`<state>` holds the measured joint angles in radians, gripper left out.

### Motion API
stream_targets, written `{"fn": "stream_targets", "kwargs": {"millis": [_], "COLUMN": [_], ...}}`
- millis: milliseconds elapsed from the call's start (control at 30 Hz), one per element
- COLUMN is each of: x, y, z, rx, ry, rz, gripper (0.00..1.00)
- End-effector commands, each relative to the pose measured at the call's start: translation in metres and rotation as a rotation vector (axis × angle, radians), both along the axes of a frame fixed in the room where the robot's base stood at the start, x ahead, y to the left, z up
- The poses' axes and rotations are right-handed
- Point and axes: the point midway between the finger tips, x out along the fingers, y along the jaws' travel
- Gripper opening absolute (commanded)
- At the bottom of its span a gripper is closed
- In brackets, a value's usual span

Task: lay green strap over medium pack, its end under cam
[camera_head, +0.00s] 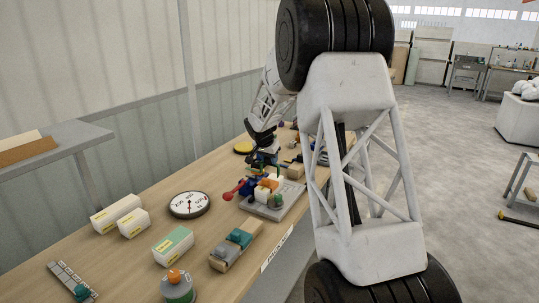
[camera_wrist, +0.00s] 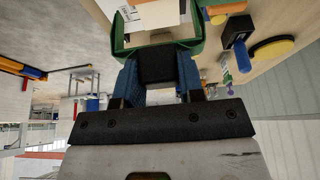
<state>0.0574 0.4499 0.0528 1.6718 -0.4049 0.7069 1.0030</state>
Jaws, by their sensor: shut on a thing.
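In the wrist view my gripper (camera_wrist: 160,62) has blue fingers, shut on a green strap (camera_wrist: 122,52). The strap bows out to both sides of the fingers, around a pale block (camera_wrist: 152,16) seen beyond them. In the head view my gripper (camera_head: 262,160) is above a grey plate (camera_head: 290,205) that carries a white pack (camera_head: 266,193) with an orange part on it. A red-knobbed lever (camera_head: 229,196) sticks out at its left, and a small green part is at its front right. I cannot tell which part is the cam, or whether the strap touches the pack.
White packs (camera_head: 116,212) lie on the wooden bench (camera_head: 150,277) at left, one with a green top (camera_head: 173,244). A round dial (camera_head: 189,204) stands left of the plate. A block with teal parts (camera_head: 236,247) lies in front. A yellow disc (camera_head: 243,147) lies behind.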

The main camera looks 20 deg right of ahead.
Motion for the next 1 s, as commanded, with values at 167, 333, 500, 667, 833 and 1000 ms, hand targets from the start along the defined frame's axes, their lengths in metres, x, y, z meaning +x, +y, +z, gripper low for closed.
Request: {"fn": "stream_targets", "kwargs": {"millis": [167,333,500,667,833,1000], "x": [0.0,0.0,0.0,0.0,0.0,0.0], "y": [0.0,0.0,0.0,0.0,0.0,0.0], "z": [-0.01,-0.014,-0.016,-0.016,-0.016,-0.016], "rx": [0.0,0.001,0.001,0.001,0.001,0.001], "ry": [0.0,-0.001,-0.001,-0.001,-0.001,-0.001], "rz": [0.0,0.0,0.0,0.0,0.0,0.0], "gripper": [0.12,0.12,0.12,0.12,0.12,0.12]}}
